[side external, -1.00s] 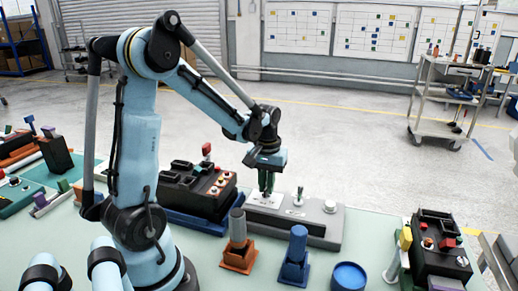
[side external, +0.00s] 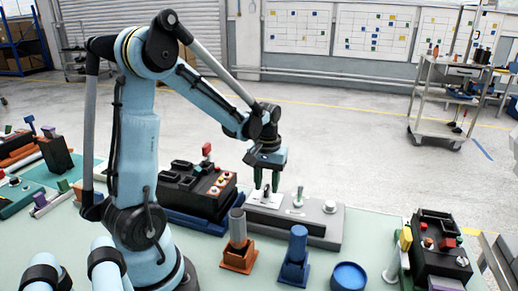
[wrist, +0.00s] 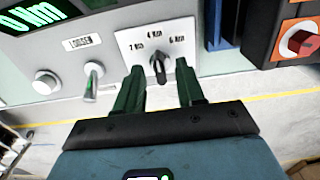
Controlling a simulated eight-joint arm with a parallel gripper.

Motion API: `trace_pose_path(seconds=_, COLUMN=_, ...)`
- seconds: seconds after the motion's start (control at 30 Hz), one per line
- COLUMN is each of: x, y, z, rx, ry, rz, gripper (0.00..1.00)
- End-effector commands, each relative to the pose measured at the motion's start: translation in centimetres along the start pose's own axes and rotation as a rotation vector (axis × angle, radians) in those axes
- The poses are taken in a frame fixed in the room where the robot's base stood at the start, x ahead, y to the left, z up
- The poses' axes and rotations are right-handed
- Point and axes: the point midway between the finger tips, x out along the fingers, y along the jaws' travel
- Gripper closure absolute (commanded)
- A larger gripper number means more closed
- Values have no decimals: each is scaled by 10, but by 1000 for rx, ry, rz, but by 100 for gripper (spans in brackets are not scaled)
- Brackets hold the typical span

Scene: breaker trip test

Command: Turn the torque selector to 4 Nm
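The torque selector (wrist: 158,70) is a small dark knob on a white plate (wrist: 126,38) marked 2, 4 and 6 Nm. In the wrist view its long axis stands nearly upright, roughly in line with the 4 Nm mark at the top. My gripper (wrist: 159,68) has its two green fingers spread, one on each side of the knob, with visible gaps. In the side view my gripper (side external: 267,183) stands open over the left end of the grey test box (side external: 318,231). The knob is too small to read there.
On the same box are a toggle lever (wrist: 93,78), a LOOSEN label (wrist: 83,42), a round white button (wrist: 45,82) and a partly cut-off green display (wrist: 32,18). A black breaker unit (side external: 195,190) stands close behind left. Orange (side external: 239,256) and blue (side external: 294,268) holders stand in front.

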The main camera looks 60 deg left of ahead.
Motion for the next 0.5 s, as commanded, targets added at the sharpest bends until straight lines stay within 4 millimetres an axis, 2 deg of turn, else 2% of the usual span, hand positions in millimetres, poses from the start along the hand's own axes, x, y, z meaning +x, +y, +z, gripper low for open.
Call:
trace_pose_path(seconds=0.17, x=-21, y=0, z=1, rx=0, ry=0, rz=0, gripper=62)
trace_pose_path(seconds=0.5, x=-76, y=0, z=0, rx=0, ry=0, rz=0, gripper=62)
